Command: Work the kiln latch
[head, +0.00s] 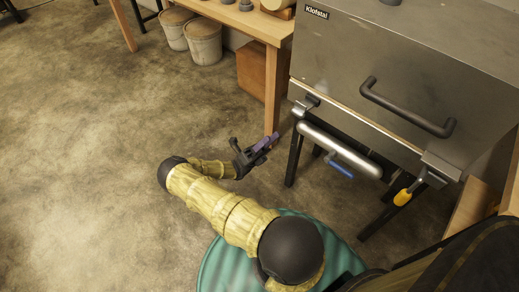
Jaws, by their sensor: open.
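The kiln (345,70) is a grey metal box labelled "Klofstal" at upper right, with a dark bar handle (408,108) on its front. A metal latch fitting (437,172) sits at its lower right corner, with a yellow-gripped lever (403,197) hanging down from it. A similar metal fitting (305,105) is at the lower left corner. I cannot tell whether the latch is engaged. My gripper (270,142), with purplish fingers, is open, left of and below the kiln's left corner. It appears empty and apart from the kiln.
A silvery cylinder (340,149) and a blue-handled lever (340,168) are below the kiln's front. The kiln stands on dark legs (293,158). A wooden table (235,17) with lidded buckets (203,43) beneath is at the back. Open concrete floor (90,130) lies left.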

